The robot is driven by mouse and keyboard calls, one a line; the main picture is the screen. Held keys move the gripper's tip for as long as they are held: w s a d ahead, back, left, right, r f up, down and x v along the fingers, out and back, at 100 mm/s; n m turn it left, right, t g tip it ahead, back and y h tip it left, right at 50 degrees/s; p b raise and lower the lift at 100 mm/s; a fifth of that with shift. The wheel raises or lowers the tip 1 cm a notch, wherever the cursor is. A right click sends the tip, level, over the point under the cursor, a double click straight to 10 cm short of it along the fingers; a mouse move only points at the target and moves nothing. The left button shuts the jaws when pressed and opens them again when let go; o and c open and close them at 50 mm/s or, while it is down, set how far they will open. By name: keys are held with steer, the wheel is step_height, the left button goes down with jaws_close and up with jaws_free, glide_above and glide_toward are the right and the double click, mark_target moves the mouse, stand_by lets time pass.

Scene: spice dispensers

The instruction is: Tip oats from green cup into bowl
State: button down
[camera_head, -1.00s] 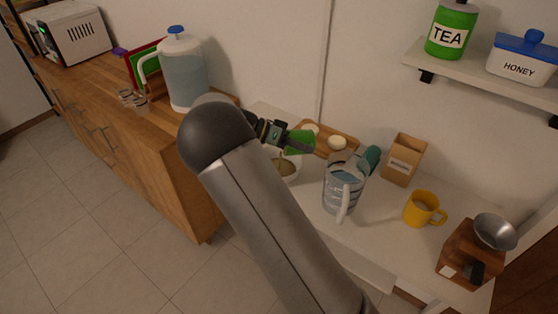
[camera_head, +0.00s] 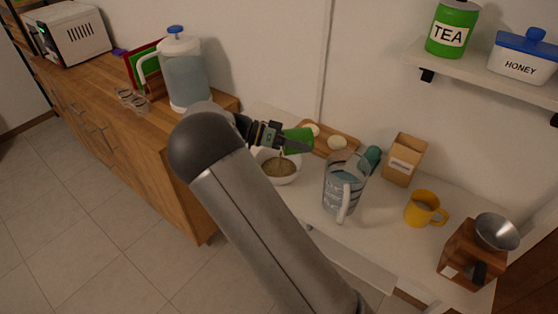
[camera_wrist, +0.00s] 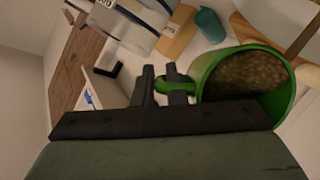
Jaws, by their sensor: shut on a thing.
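The green cup (camera_head: 298,140) is held by my gripper (camera_head: 284,141) above the white bowl (camera_head: 297,175). In the wrist view the dark fingers of my gripper (camera_wrist: 168,84) are shut on the handle of the green cup (camera_wrist: 207,72). The cup looks tilted in the head view, and brown oats (camera_wrist: 245,78) lie inside it. The bowl holds a brownish grain-like fill (camera_head: 279,167). My arm and the cup hide part of the bowl's far rim.
A clear measuring jug (camera_head: 341,186) stands just right of the bowl. A wooden board (camera_head: 351,146) with pale round items lies behind. A brown carton (camera_head: 404,158), a yellow mug (camera_head: 421,209) and a wooden grinder (camera_head: 464,253) stand further right. A shelf is above.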

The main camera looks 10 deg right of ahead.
steer(key=shift+a+r+m+g+h+b, duration=0.2)
steer(key=shift+a+h+b, duration=0.35)
steer(key=shift+h, duration=0.2)
steer(key=shift+a+r+m+g+h+b, duration=0.1)
steer(key=shift+a+m+h+b, duration=0.1)
steer(key=shift+a+h+b, duration=0.45)
stand_by(1.1)
steer(key=shift+a+m+g+h+b, duration=0.35)
steer(key=shift+a+h+b, duration=0.4)
steer(key=shift+h+b, duration=0.5)
stand_by(0.8)
